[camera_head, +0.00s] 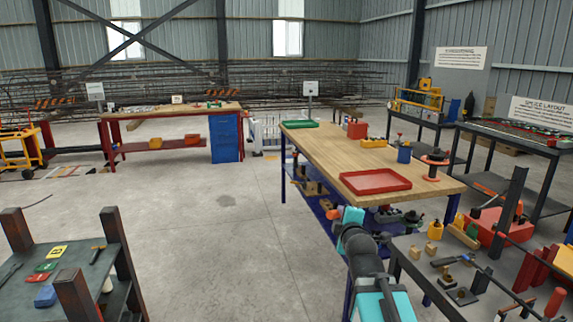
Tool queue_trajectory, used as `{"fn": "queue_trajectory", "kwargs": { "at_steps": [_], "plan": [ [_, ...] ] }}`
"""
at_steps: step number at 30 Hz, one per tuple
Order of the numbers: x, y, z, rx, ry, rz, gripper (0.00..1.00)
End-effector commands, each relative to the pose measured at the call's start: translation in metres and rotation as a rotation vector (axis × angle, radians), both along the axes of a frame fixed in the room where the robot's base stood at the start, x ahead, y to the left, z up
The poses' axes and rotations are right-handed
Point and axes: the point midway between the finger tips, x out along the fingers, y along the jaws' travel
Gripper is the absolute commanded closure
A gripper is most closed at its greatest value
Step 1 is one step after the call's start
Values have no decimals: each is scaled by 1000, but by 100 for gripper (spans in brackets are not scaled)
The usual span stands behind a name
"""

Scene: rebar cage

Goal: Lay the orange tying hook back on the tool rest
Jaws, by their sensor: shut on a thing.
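My arm, teal and dark grey, reaches up from the bottom of the head view, right of centre. Its links hide what lies beyond them, and I cannot make out my gripper's fingers. A small orange patch (333,213) shows beside the arm's far teal part; I cannot tell whether it belongs to the tying hook. Small dark stands (462,296) sit on that bench; I cannot tell which is the tool rest.
A wood-topped bench (325,146) with a red tray (375,182) stands ahead. A dark cart (25,265) with posts and small items is at lower left. Rebar-laden tables (515,135) stand at the right. The concrete floor (215,235) between cart and bench is clear.

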Motion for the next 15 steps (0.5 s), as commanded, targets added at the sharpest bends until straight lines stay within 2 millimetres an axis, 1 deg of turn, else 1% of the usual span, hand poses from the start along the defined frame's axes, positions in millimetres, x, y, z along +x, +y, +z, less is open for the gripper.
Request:
{"fn": "queue_trajectory", "kwargs": {
  "at_steps": [1,3,15],
  "plan": [
    [0,0,8,0,-1,0,100],
    [0,0,12,0,-1,0,100],
    [0,0,13,0,-1,0,100]
  ]
}}
